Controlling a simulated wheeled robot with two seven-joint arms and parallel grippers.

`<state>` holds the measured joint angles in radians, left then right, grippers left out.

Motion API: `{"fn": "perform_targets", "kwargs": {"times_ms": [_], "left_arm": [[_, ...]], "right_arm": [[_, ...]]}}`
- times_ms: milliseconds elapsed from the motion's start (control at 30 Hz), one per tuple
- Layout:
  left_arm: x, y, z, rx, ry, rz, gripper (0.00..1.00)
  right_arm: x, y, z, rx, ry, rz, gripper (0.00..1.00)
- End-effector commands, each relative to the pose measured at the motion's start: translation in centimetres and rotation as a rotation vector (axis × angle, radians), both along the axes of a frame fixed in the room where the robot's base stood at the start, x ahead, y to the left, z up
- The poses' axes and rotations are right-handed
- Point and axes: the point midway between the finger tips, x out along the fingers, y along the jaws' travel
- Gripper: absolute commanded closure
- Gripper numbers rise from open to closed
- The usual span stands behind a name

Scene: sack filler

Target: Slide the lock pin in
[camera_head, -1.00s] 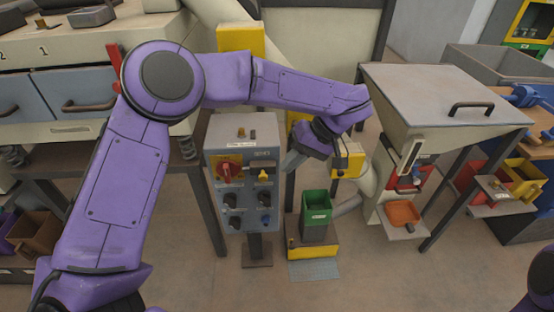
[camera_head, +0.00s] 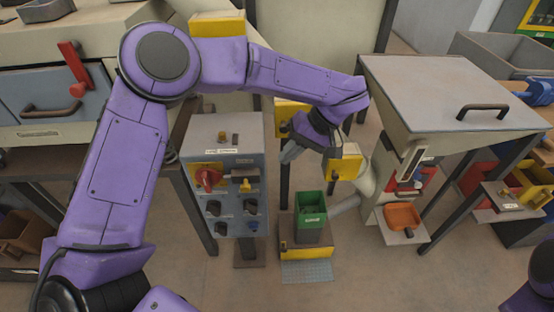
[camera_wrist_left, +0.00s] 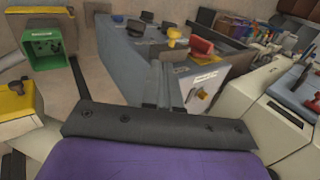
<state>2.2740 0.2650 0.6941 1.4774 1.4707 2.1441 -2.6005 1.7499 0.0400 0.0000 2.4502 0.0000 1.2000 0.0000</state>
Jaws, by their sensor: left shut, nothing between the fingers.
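The grey control box (camera_head: 224,185) stands on a post left of centre in the head view. Its front has a red rotary switch (camera_head: 208,179) on a yellow plate and, beside it, a grey bracket with a yellow knob (camera_head: 245,185). I cannot tell for certain which part is the lock pin. Small brass and black pieces (camera_head: 222,135) stand on the box top. My left gripper (camera_head: 288,153) is shut and empty, to the right of the box and apart from it. In the left wrist view, its fingers (camera_wrist_left: 165,88) show in front of the box, with the yellow knob (camera_wrist_left: 175,37) beyond.
A green bin (camera_head: 310,210) stands on a yellow-edged base right of the box. A lidded hopper (camera_head: 440,85) with an orange tray (camera_head: 402,216) is at the right. A drawer cabinet (camera_head: 50,95) with a red handle is at the left. Floor is clear in front.

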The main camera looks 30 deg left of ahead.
Motion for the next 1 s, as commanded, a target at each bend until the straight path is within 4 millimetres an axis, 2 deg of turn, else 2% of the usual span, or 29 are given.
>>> {"fn": "perform_targets", "kwargs": {"times_ms": [100,367,600,1000], "left_arm": [[-0.8,1.3,-2.3,-0.002,0.005,-0.002,1.0],[-2.6,4.0,-6.8,-0.002,0.004,-0.001,1.0],[-4.1,6.6,-7.7,0.0,-0.001,-0.001,1.0],[-4.3,7.0,-7.9,0.0,-0.001,-0.001,1.0]], "right_arm": [[0.0,0.0,-0.4,0.0,0.0,0.0,0.57],[0.0,0.0,-0.6,0.0,0.0,0.0,0.57],[0.0,0.0,-0.2,0.0,0.0,0.0,0.57],[0.0,0.0,-0.2,0.0,0.0,0.0,0.57]]}}
